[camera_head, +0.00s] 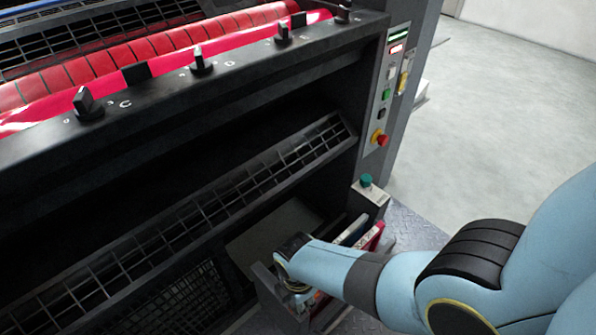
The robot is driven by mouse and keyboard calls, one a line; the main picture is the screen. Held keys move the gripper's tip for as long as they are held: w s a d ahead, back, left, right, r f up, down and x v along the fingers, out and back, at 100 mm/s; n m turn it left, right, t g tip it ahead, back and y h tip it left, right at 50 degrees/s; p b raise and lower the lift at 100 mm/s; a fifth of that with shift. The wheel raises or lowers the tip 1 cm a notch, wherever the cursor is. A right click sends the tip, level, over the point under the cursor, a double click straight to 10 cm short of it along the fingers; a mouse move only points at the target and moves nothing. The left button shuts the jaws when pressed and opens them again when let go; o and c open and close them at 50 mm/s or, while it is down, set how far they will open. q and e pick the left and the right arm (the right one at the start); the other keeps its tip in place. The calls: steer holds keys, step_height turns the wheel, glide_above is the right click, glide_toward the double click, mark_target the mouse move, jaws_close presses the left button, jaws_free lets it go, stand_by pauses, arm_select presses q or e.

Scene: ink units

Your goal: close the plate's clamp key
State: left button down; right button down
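A dark printing unit fills the left and middle. Black knobs, such as the left one (88,104), the middle one (202,63) and the right one (283,36), stand on its front rail in front of a red roller (165,42). I cannot tell which part, if any, is the plate's clamp key. My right arm comes in from the right and reaches down to a grey holder (270,285) low at the machine's foot. My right gripper (296,291) is mostly hidden behind the arm's end and the holder. Its fingers cannot be made out. My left gripper is out of view.
A control panel (390,85) with several buttons and a red-and-yellow emergency knob (379,138) is on the machine's right post. A green button (366,180) tops a small grey box below. A slatted guard (180,235) crosses the opening. Pale floor (500,120) is free at right.

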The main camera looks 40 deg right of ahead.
steer(key=shift+w+n, duration=0.1)
steer(key=shift+n, duration=0.7)
steer(key=c, duration=1.2)
jaws_free()
steer(key=shift+c, duration=0.2)
steer(key=shift+r, duration=0.1)
step_height(320, 180, up, 12)
